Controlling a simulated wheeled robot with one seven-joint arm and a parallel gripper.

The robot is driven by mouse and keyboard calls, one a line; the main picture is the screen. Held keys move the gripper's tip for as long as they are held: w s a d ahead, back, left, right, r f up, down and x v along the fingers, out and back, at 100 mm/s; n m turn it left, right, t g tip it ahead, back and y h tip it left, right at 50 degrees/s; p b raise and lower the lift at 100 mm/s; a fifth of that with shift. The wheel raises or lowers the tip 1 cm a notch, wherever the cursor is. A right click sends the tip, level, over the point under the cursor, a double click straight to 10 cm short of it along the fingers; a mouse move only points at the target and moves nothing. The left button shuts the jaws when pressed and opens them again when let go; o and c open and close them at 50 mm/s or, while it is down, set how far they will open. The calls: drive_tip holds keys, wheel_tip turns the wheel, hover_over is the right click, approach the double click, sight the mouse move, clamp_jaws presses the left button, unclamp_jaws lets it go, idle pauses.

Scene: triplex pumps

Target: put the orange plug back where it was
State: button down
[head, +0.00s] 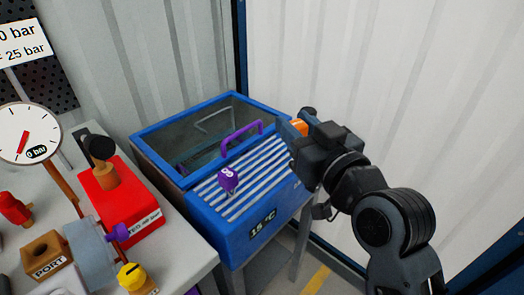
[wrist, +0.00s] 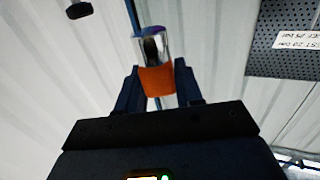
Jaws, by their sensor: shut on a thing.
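My gripper (head: 296,130) is shut on the orange plug (head: 300,126) and holds it up by the right rear corner of the blue box; the fingers partly hide it. In the wrist view the orange plug (wrist: 157,82) sits between the two fingers, with a shiny clear or metallic part beyond the orange. A brown block labelled PORT (head: 48,265) stands on the bench at the lower left, with a dark round opening in its top. The plug is well away from it, to the right.
A blue box (head: 237,240) marked 15 °C has a glass lid with a purple handle (head: 240,137) and a purple numbered piece (head: 228,179) on its ribbed top. A red unit (head: 118,205), a gauge (head: 28,133) and a yellow knob (head: 131,277) crowd the left bench. Walls stand behind.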

drive_tip(key=w+a+f, duration=0.1)
drive_tip(key=a, duration=0.1)
drive_tip(key=w+a+f, duration=0.1)
drive_tip(key=a+f, duration=0.1)
drive_tip(key=w+a+f, duration=0.1)
drive_tip(key=w+a, duration=0.1)
drive_tip(key=shift+a+f, duration=0.2)
drive_tip(key=shift+f, duration=2.1)
drive_tip(key=shift+f, duration=0.1)
drive_tip(key=shift+f, duration=0.15)
drive_tip(key=c, duration=0.7)
unclamp_jaws()
drive_tip(key=shift+c, duration=0.2)
